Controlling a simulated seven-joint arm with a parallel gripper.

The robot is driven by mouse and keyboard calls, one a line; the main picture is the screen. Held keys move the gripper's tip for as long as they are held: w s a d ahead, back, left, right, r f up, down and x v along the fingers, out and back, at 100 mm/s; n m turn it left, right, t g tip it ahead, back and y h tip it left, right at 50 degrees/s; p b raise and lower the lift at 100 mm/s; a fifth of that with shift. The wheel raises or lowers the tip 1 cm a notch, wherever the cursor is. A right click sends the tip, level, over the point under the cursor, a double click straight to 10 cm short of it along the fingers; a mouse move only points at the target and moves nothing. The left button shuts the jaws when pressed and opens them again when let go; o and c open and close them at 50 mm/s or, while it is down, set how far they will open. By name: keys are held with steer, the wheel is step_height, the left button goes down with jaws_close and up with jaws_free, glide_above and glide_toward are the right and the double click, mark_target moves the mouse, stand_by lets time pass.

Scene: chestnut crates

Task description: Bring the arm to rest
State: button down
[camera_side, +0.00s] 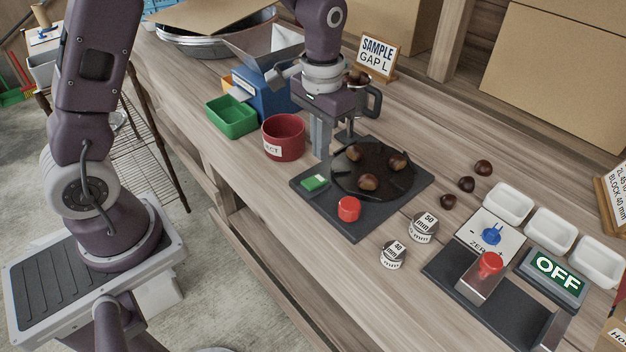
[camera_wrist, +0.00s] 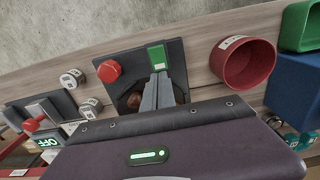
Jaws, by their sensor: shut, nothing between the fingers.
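My gripper (camera_side: 321,152) is shut and empty, pointing down. In the side view its fingertips show between the red pot (camera_side: 284,138) and the dark round dish (camera_side: 373,186) on a black base (camera_side: 335,218). In the wrist view the shut fingers (camera_wrist: 157,93) cover part of the dish and a chestnut in it. I cannot tell exactly how high the tips are above the base. Several chestnuts (camera_side: 368,183) lie in the dish. The base carries a red button (camera_side: 348,208) and a green switch (camera_side: 314,182).
A green bin (camera_side: 231,117), a blue box (camera_side: 262,97) and a dark mug-like holder (camera_side: 367,100) stand close around my gripper. Loose chestnuts (camera_side: 466,184), two gauge blocks (camera_side: 424,226), white trays (camera_side: 508,204) and an OFF display (camera_side: 553,277) are to the right. Bare wood lies along the front edge.

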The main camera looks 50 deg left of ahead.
steer(key=shift+r, duration=0.65)
steer(key=s+r+t, duration=0.2)
steer(key=s+r, duration=0.3)
steer(key=r, duration=0.3)
steer(key=s+r+t, duration=0.1)
steer(key=s+r, duration=0.1)
steer(key=s, duration=0.6)
steer(key=s+r+t, duration=0.2)
steer(key=s+r, duration=0.1)
steer(key=s, duration=0.5)
steer(key=shift+s+a+r+t, duration=0.3)
steer(key=shift+s+a, duration=0.05)
steer(key=shift+a, duration=0.1)
